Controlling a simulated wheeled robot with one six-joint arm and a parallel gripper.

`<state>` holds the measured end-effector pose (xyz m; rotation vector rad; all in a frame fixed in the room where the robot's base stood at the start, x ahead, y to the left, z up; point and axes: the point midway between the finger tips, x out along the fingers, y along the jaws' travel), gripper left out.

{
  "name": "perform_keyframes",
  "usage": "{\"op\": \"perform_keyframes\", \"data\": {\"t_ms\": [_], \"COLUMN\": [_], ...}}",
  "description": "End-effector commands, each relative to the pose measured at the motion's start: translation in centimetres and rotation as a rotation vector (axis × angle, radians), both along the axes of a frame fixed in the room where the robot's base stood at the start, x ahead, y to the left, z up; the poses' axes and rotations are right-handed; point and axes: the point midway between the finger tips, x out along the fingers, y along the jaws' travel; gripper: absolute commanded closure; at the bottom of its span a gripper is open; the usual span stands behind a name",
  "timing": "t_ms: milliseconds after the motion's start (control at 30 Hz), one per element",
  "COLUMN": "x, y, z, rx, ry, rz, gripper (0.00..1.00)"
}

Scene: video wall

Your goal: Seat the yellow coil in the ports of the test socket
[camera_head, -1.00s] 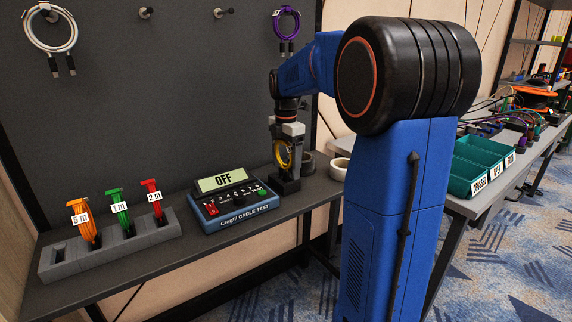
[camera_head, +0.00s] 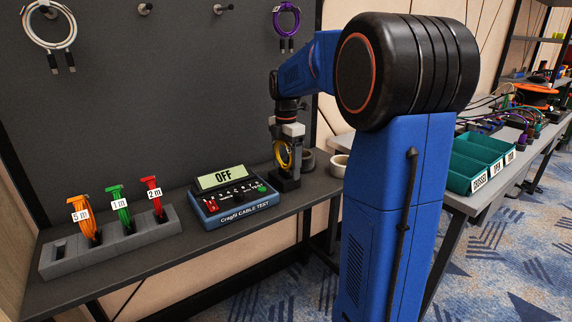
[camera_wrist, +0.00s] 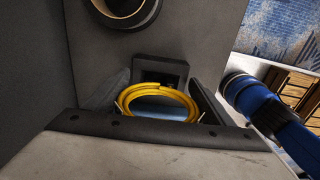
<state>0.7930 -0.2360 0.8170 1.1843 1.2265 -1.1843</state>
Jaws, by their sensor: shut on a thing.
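My gripper (camera_head: 287,163) points down over the dark test socket (camera_head: 287,184) on the bench, right of the cable tester. It is shut on the yellow coil (camera_head: 280,154). In the wrist view the coil (camera_wrist: 127,96) shows as a yellow ring between the two dark fingers, with the black socket block (camera_wrist: 160,66) just beyond it. The coil's lower end and the socket's ports are hidden, so I cannot tell whether its plugs are inside the ports.
The blue cable tester (camera_head: 240,214) reads OFF. A grey rack (camera_head: 110,248) at left holds orange, green and red coils. Tape rolls (camera_head: 339,166) lie right of the socket. A dark back panel (camera_head: 130,90) rises behind. Teal bins (camera_head: 478,166) stand on the right bench.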

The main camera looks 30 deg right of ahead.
Motion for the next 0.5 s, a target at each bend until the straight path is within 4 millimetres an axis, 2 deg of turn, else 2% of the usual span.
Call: {"op": "perform_keyframes", "data": {"t_ms": [500], "x": [-0.01], "y": [0.0], "z": [-0.89], "rx": [0.0], "ry": [0.0], "rz": [0.0], "gripper": [0.5]}}
